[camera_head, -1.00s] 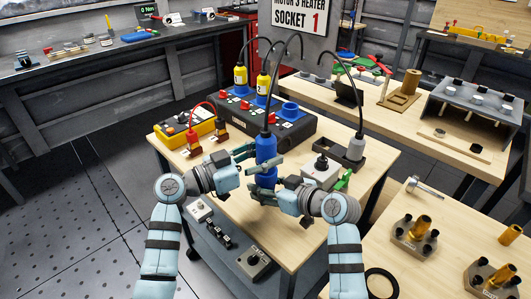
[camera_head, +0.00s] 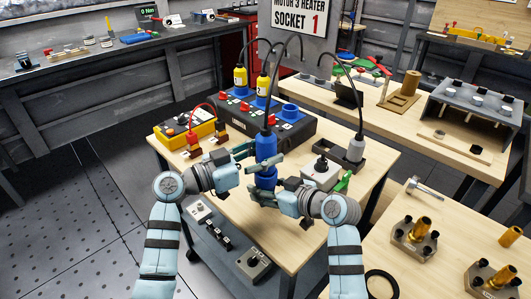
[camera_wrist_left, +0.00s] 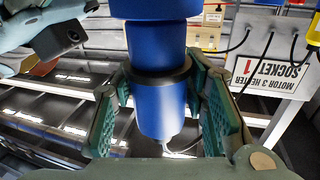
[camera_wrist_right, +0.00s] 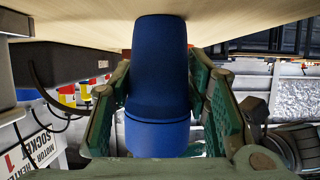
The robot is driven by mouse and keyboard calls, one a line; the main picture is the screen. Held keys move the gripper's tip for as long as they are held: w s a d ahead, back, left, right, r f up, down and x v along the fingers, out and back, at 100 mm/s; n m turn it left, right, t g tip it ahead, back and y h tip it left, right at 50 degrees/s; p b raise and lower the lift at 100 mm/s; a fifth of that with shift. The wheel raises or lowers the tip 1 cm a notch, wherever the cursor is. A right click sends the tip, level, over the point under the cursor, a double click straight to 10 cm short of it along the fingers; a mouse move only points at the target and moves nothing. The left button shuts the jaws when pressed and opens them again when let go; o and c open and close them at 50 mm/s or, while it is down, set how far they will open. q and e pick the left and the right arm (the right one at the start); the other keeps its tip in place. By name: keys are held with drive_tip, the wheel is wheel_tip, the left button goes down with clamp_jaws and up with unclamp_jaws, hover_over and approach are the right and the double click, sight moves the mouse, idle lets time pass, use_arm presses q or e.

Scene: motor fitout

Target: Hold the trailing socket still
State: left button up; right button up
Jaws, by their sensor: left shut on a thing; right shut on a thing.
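The trailing socket (camera_head: 265,146) is a blue cylinder hanging upright over the middle bench, with a dark cable leaving its top. My left gripper (camera_head: 259,154) is shut around its upper part. The left wrist view shows green finger pads on both sides of the blue body (camera_wrist_left: 160,108), by a dark ring. My right gripper (camera_head: 264,184) is shut around the lower blue part (camera_head: 266,181), just below. The right wrist view shows this part (camera_wrist_right: 159,70) between the pads. Whether the upper and lower blue parts are one piece or two joined cannot be told.
A black box with blue sockets and red parts (camera_head: 240,122) stands behind the grippers. A grey connector (camera_head: 356,148) stands in a dark holder (camera_head: 343,160) at right, near a grey box with a black knob (camera_head: 320,173). A yellow box (camera_head: 180,134) is at left.

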use_arm(q)
drive_tip(key=shift+f, duration=1.65)
drive_tip(key=o, duration=1.3)
drive_tip(key=shift+o, duration=0.2)
drive_tip(key=v, duration=1.2)
drive_tip(key=shift+r, duration=0.1)
use_arm(e)
drive_tip(key=o, duration=1.4)
drive_tip(key=shift+c, duration=0.2)
